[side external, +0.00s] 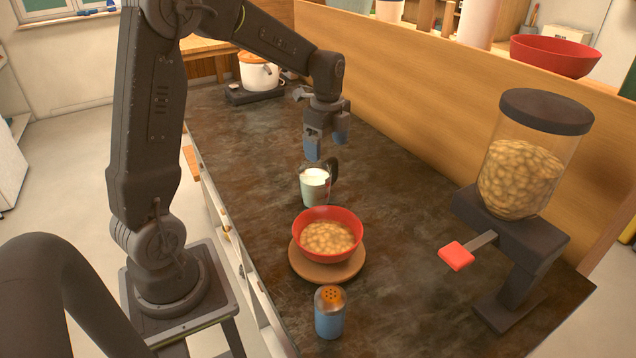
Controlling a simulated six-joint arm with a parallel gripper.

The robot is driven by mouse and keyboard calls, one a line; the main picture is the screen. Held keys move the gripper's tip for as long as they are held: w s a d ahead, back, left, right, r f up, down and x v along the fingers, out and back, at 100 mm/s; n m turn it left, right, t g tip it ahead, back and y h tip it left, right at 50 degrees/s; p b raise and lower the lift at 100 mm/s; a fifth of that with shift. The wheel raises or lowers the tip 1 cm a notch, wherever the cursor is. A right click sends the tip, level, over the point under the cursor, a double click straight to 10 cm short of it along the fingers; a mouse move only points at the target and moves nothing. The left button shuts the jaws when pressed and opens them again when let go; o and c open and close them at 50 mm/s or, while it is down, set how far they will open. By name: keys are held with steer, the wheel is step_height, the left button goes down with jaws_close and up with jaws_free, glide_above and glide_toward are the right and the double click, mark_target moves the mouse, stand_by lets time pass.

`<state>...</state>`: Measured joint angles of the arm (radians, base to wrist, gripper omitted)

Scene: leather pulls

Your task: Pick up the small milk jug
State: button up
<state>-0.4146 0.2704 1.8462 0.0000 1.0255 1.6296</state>
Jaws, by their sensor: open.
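The small milk jug (315,187) stands upright on the dark counter, in the middle of the side view. It looks like clear glass with white milk inside and has a dark handle on its right side. My gripper (326,150) is above and slightly behind the jug, pointing down. Its blue-tipped fingers are apart, with nothing visible between them. The left fingertip is close to the jug's rim in the picture; whether it touches cannot be told.
A red bowl of cereal (328,237) on a round wooden board (345,270) stands just in front of the jug. A blue shaker (329,315) is nearer. A cereal dispenser (520,165) stands right. A white pot (260,75) is at the back. The counter (420,180) right of the jug is clear.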

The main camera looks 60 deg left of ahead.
mark_target(330, 158)
steer(key=shift+w+d+f, duration=0.1)
steer(key=shift+d+f, duration=0.05)
steer(key=shift+f, duration=0.8)
steer(key=shift+w+d+f, duration=0.1)
steer(key=shift+d+f, duration=0.05)
steer(key=shift+f, duration=0.8)
steer(key=shift+d+f, duration=0.15)
steer(key=shift+f, duration=0.8)
steer(key=c, duration=1.2)
steer(key=shift+r, duration=0.1)
steer(key=shift+r, duration=0.15)
